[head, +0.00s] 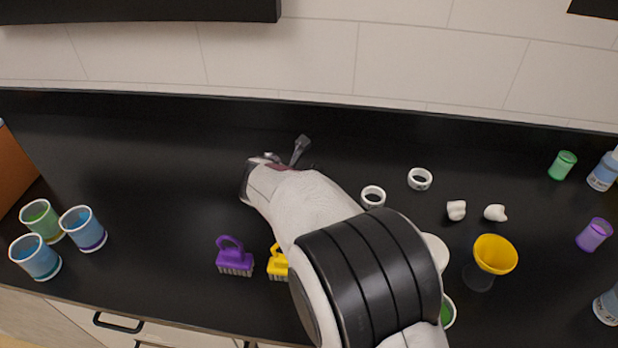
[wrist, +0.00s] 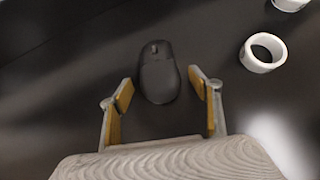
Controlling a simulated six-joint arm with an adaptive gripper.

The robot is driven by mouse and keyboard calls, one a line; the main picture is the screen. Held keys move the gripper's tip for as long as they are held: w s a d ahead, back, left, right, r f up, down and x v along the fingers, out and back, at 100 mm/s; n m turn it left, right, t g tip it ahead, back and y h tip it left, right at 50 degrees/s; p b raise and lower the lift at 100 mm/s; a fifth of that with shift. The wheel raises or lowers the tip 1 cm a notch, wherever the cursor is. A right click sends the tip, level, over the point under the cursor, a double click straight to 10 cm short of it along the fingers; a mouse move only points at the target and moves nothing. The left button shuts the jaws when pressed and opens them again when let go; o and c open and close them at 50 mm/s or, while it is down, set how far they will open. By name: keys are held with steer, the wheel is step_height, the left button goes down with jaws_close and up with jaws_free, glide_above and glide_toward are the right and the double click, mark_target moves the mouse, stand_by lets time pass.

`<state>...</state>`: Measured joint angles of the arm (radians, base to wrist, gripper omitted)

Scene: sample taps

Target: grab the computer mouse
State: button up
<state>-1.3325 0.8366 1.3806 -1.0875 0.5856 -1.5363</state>
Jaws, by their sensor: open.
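The computer mouse (wrist: 158,74) is black and lies on the black counter, in the upper middle of the wrist view. My gripper (wrist: 160,92) is open, with its two tan-padded fingers spread to the left and right of the mouse's rear end. A gap shows on both sides, so neither finger looks to touch it. In the head view my gripper (head: 283,155) is over the back half of the counter, and I cannot make out the mouse there, where my arm and gripper cover much of the area.
White rings (head: 373,196) (wrist: 263,52) lie right of the gripper. A purple brush (head: 235,257) and a yellow brush (head: 278,263) lie near the front. Several cups (head: 83,229) stand at left. A yellow funnel-shaped cup (head: 495,254) stands at right. The counter (head: 150,150) left of my gripper is clear.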

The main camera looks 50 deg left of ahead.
stand_by(0.5)
steer(key=c, duration=1.2)
steer(key=shift+c, duration=0.2)
steer(key=shift+r, duration=0.1)
steer(key=shift+r, duration=4.9)
